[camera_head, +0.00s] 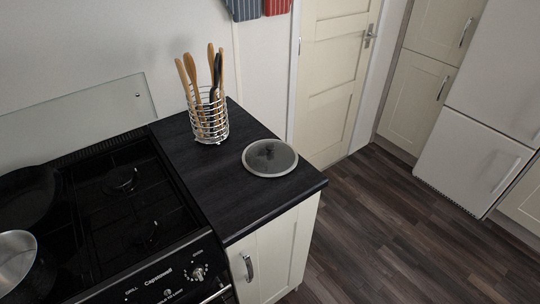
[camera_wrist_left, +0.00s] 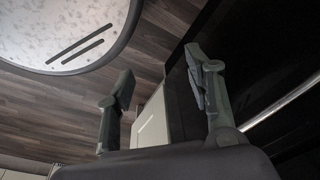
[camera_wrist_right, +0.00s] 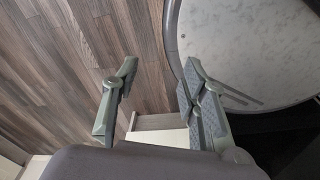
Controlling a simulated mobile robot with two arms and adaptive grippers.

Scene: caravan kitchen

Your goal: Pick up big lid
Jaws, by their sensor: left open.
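A round, flat lid (camera_head: 270,157) with a pale metal rim and a dark glass-like centre lies on the black worktop (camera_head: 197,175), near its right edge. It is the only lid I make out, and nothing covers it. Neither gripper shows in the head view. My left gripper (camera_wrist_left: 160,70) is open and empty in the left wrist view, with floor and a cabinet behind its fingers. My right gripper (camera_wrist_right: 158,76) is open and empty in the right wrist view, above the floor. The lid does not show in either wrist view.
A wire holder (camera_head: 209,120) with wooden utensils stands behind and left of the lid. The black hob (camera_head: 115,205) adjoins the worktop at left, with a metal pan (camera_head: 16,262) at its near left. The wooden floor (camera_head: 375,215) is clear right of the worktop.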

